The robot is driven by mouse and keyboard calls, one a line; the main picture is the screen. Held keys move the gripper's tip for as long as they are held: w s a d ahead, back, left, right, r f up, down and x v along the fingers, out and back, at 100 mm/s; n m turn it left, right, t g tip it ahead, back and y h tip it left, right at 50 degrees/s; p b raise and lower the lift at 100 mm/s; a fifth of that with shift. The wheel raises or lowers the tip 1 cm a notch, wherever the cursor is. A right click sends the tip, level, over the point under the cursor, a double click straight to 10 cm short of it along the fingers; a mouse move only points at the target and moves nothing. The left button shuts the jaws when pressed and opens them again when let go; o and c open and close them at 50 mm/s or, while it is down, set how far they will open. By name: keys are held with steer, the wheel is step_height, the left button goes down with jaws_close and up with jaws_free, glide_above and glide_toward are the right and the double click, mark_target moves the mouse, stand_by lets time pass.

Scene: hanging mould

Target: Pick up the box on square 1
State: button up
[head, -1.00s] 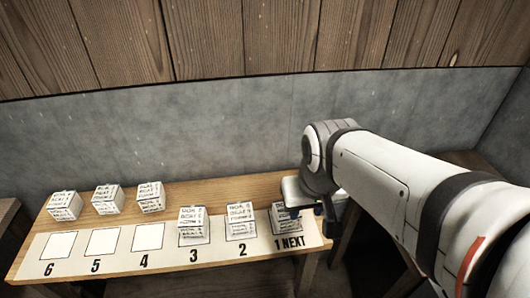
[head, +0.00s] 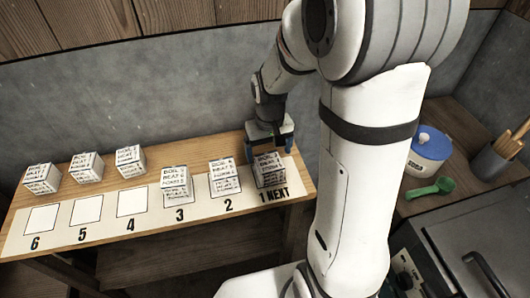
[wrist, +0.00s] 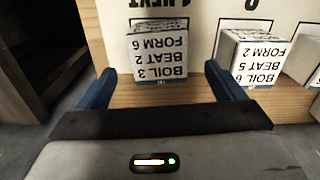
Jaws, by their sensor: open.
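The box on square 1 (head: 269,171) is a white cube with black print, standing on the square marked "1 NEXT" at the right end of the numbered strip (head: 150,231). My gripper (head: 270,138) is just behind it, near the table's back edge. In the wrist view the box (wrist: 160,57) reads "BOIL 3 BEAT 2 FORM 6" upside down and sits ahead of and between the two blue fingers of my gripper (wrist: 160,82). The fingers are apart, with nothing held. Part of square 1 is hidden under the box.
Similar boxes stand on square 2 (head: 224,177) and square 3 (head: 176,184). Three more boxes (head: 86,166) stand behind empty squares 4 to 6. At right are a blue-lidded jar (head: 430,150), a green scoop (head: 430,189) and a utensil pot (head: 495,160).

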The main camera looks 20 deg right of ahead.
mark_target(269, 169)
step_height(269, 169, down, 8)
steer(key=shift+f, duration=0.1)
stand_by(0.4)
steer(key=shift+c, duration=0.6)
steer(key=c, duration=1)
